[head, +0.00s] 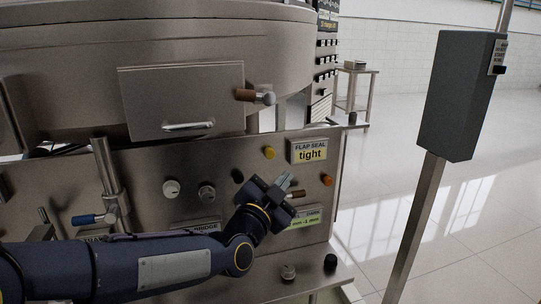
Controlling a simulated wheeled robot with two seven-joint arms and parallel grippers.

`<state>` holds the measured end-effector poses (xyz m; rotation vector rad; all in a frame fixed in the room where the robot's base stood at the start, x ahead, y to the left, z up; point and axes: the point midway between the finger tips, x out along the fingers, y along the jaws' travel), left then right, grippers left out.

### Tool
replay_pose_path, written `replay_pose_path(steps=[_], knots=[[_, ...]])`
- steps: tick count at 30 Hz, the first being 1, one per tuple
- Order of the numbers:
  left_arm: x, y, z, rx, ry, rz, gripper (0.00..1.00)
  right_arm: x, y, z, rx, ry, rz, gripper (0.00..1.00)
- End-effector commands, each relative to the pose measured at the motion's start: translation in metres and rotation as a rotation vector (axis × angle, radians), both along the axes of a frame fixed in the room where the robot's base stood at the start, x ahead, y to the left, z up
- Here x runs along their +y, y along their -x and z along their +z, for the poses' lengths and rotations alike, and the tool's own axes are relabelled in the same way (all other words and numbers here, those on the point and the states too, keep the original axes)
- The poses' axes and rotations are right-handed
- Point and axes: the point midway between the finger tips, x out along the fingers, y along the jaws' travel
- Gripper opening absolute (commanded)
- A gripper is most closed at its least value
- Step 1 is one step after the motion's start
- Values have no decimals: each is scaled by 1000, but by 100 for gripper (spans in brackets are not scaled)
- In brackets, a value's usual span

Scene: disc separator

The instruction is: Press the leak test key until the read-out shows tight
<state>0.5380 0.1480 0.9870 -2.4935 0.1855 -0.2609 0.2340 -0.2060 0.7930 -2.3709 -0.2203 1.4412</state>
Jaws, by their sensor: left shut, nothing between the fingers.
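The read-out (313,152) on the steel front panel is labelled FLAP SEAL and shows "tight". My left gripper (286,181) is shut and empty in front of the panel, below the read-out. A yellow round button (269,153) sits left of the read-out, and an orange one (327,180) sits below it on the right. I see no readable label for the leak test key, so I cannot tell which control it is. My gripper hides part of the panel, and contact with it cannot be told. My right gripper is out of view.
Knobs (171,188) and a blue-handled valve (84,219) are on the panel to the left. A closed flap (184,100) with a brown-tipped handle is above. A grey box on a post (459,95) stands at right, with open floor between.

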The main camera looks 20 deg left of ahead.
Motion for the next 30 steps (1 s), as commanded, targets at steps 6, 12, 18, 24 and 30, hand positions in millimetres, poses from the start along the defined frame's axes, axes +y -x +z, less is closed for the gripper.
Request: replay_pose_path(steps=[6, 12, 18, 24, 30], knots=[[0, 0, 0, 0, 1, 0, 0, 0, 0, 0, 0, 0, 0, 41], [4, -6, -1, -1, 3, 1, 0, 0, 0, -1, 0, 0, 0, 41], [19, -27, -2, 0, 2, 3, 0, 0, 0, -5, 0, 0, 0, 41], [35, -51, 0, 1, 2, 2, 0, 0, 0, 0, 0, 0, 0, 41], [45, -67, -2, -1, 3, 1, 0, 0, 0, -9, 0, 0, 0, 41]])
